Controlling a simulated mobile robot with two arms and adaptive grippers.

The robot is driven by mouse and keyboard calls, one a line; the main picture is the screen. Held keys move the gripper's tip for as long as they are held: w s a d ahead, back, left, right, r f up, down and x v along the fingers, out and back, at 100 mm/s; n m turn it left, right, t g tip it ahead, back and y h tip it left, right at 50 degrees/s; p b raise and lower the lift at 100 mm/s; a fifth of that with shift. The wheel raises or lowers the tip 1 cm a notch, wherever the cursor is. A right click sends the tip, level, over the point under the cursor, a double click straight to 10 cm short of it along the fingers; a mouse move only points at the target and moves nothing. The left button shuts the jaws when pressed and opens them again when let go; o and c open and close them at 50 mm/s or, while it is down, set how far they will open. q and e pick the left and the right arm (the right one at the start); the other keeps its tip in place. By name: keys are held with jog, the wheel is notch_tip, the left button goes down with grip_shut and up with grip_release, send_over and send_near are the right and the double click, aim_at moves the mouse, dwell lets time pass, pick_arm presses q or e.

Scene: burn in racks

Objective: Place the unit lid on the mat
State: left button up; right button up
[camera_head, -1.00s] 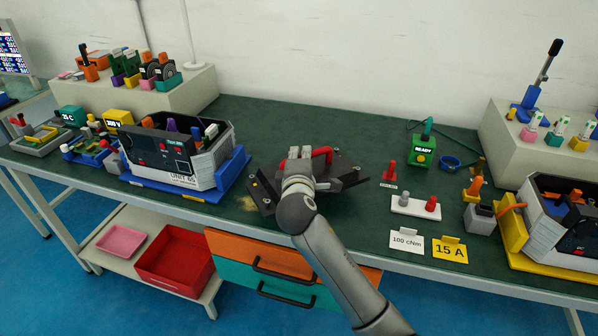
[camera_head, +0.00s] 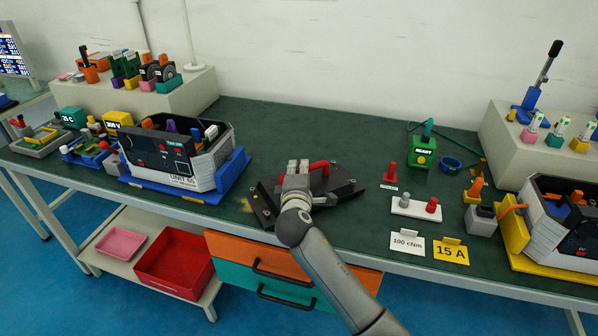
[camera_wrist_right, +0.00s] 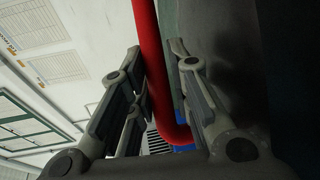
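The unit lid (camera_head: 342,189) is a dark plate with a red handle (camera_head: 318,166), near the front middle of the green bench in the head view. My right gripper (camera_head: 297,168) is at the handle. In the right wrist view the red handle (camera_wrist_right: 152,70) runs between the two fingers (camera_wrist_right: 157,60), which look closed against it. The lid lies low over the bench; whether it touches is hard to tell. I cannot make out a separate mat; the lid and my arm cover the surface there. My left gripper is not in view.
Another unit (camera_head: 548,235) in a yellow cradle is at right. A white block (camera_head: 415,208) with pegs, a green READY box (camera_head: 422,155) and two cards stand right of the lid. Bench behind is clear.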

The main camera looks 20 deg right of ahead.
jog(key=shift+o, duration=1.2)
jog(key=shift+r, duration=0.1)
jog(key=shift+s+a, duration=0.1)
jog(key=v, duration=1.1)
jog(key=shift+s, duration=0.4)
jog(key=shift+r, duration=0.1)
